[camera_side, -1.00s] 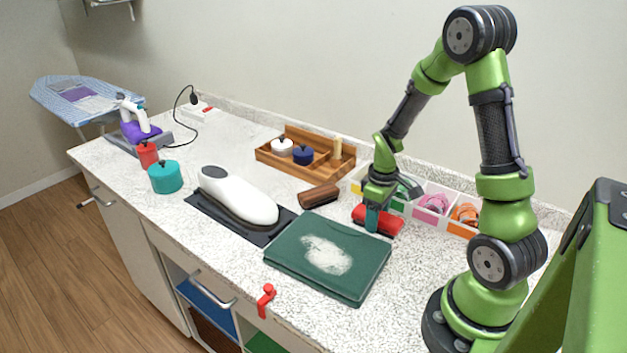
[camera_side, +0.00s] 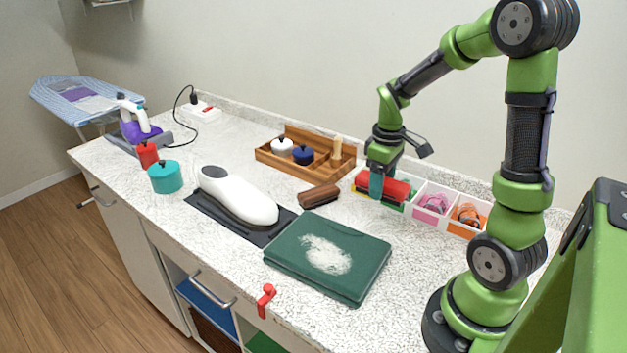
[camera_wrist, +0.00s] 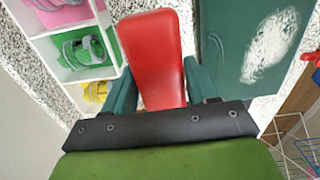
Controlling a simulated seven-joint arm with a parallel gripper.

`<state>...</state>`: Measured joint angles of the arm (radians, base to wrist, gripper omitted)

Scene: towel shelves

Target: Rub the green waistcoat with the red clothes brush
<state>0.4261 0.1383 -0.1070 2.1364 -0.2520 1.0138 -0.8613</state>
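The red clothes brush (camera_side: 383,185) is held in my gripper (camera_side: 376,188), raised above the counter near the compartment tray. In the wrist view the red brush (camera_wrist: 152,60) lies between the two teal fingers of my gripper (camera_wrist: 157,90). The green waistcoat (camera_side: 330,285) lies folded flat on the counter, left of and in front of the gripper. A white powdery patch (camera_side: 327,255) is on top of it. The waistcoat also shows in the wrist view (camera_wrist: 228,70), to the right of the brush. The brush's underside is hidden.
A brown brush (camera_side: 319,196) lies behind the waistcoat. A white device on a dark mat (camera_side: 209,209) stands to its left. The compartment tray (camera_side: 423,220) with coloured bands is behind it on the right. A wooden organiser (camera_side: 272,159) stands at the back. A red clamp (camera_side: 266,300) is at the front edge.

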